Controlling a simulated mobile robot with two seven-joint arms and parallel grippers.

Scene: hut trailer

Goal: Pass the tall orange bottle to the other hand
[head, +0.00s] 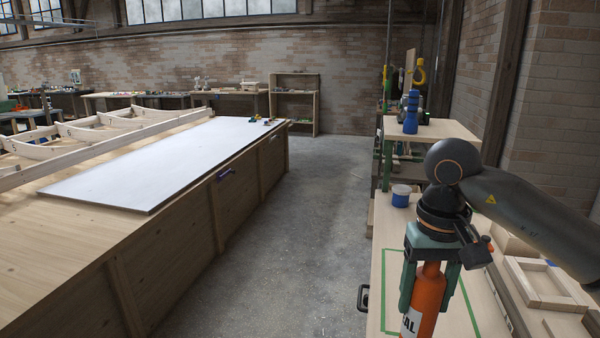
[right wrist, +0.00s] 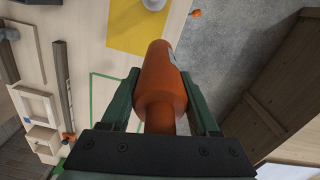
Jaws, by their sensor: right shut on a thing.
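The tall orange bottle (head: 427,300) is at the lower right of the head view, upright, with part of a white label showing; its base is below the picture edge. My right gripper (head: 428,285) comes from above with a finger on each side of the bottle's upper part and is shut on it. In the right wrist view the bottle (right wrist: 160,85) sits between the two green fingers (right wrist: 162,105). I cannot tell whether its base touches the bench. My left gripper is in neither view.
A workbench (head: 395,225) with a green tape outline lies under the right gripper. A blue-and-white tub (head: 401,195) and wooden frames (head: 545,285) are on it. A blue bottle (head: 411,112) stands on a raised shelf. A large wooden table (head: 60,240) is left, across an open floor aisle (head: 290,230).

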